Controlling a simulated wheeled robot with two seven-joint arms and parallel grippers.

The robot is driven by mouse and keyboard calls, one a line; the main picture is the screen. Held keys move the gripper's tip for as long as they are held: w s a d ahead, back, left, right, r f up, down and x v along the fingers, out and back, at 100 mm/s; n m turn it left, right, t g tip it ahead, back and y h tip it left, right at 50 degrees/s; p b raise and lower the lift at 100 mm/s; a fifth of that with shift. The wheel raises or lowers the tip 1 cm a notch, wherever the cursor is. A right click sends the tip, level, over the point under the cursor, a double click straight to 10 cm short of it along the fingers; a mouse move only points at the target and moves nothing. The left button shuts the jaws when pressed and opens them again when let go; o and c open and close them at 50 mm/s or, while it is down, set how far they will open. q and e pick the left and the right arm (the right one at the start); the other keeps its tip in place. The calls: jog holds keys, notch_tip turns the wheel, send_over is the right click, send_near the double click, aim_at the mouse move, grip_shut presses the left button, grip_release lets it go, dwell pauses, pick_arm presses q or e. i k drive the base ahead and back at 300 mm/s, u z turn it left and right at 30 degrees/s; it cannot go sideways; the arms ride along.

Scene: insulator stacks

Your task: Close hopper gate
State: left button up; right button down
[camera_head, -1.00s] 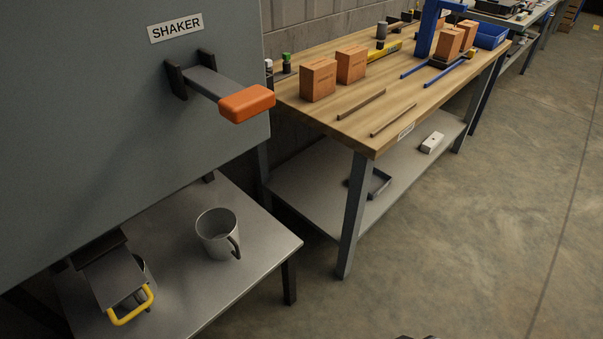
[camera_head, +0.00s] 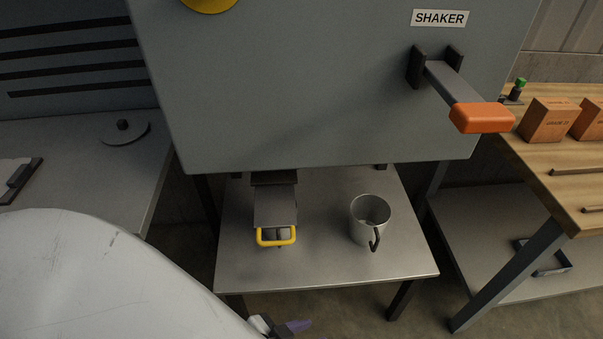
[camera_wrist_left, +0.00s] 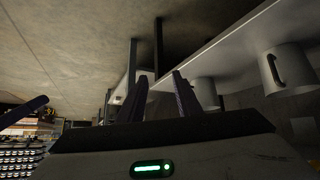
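The hopper gate (camera_head: 275,205) is a grey plate with a yellow handle (camera_head: 263,238), under the grey hopper box (camera_head: 300,90). The plate sticks out toward me. A grey metal cup (camera_head: 281,233) is partly hidden beneath the gate. A second metal mug (camera_head: 361,232) stands to its right on the low table. My left gripper (camera_head: 285,327) is at the bottom edge of the head view, below and in front of the table, apart from the handle. In the left wrist view its two fingers (camera_wrist_left: 159,82) are spread with nothing between them. My right gripper is not in view.
An orange-ended shaker lever (camera_head: 480,118) juts from the box at upper right. The low metal table (camera_head: 330,270) has bare space around the mugs. A workbench (camera_head: 555,185) with boxes stands at right, and a grey bench (camera_head: 75,150) at left.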

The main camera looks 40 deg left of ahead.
aim_at(274, 206)
jog(key=z, duration=0.15)
jog(key=k, duration=0.65)
jog(key=u, duration=1.05)
jog(key=i, duration=0.55)
jog(key=z, duration=1.35)
jog(key=k, duration=1.05)
jog(key=u, duration=1.25)
jog(key=i, duration=0.5)
jog(key=z, duration=0.05)
